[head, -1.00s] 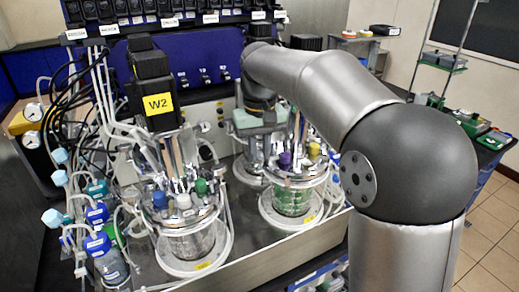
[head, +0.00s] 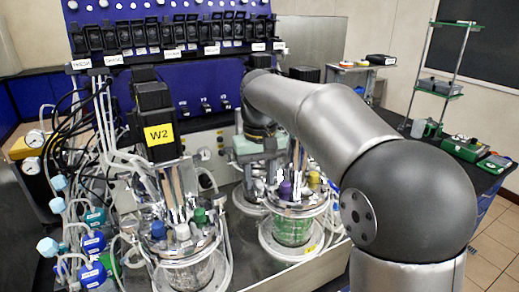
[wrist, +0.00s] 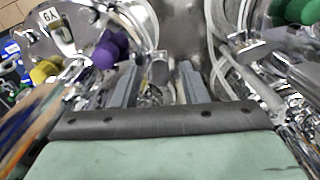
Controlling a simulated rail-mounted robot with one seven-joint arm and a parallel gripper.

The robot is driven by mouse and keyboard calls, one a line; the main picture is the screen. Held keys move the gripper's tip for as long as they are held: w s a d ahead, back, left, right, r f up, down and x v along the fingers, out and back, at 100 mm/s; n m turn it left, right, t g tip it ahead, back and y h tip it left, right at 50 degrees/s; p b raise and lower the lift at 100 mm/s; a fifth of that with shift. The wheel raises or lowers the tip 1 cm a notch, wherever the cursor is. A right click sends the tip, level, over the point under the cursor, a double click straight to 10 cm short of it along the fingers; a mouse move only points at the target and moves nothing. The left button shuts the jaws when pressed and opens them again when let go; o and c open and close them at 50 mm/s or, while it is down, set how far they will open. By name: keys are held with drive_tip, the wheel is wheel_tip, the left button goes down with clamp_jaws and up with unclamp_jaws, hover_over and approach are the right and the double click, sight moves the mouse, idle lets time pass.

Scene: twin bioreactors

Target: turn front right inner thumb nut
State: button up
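Two glass bioreactor vessels with chrome lids stand in the head view: the left vessel (head: 190,270) and the right vessel (head: 293,228). The right vessel's lid carries a purple cap (head: 285,190), also seen in the wrist view (wrist: 105,54). My gripper (head: 258,172) points down behind and left of that lid. In the wrist view my gripper (wrist: 157,82) has its two grey fingers apart, with small chrome hardware (wrist: 157,72) in the gap or beyond it. I cannot tell whether the fingers touch it. No thumb nut can be singled out with certainty.
A black motor labelled W2 (head: 155,120) stands above the left vessel. Tubes and blue-capped bottles (head: 92,242) crowd the left. A yellow cap (wrist: 44,72) and clear tubing (wrist: 228,80) lie close around my fingers. Free room near the gripper is tight.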

sight(260, 185)
wheel_tip(260, 185, up, 17)
drive_tip(key=shift+f, duration=0.15)
idle(0.5)
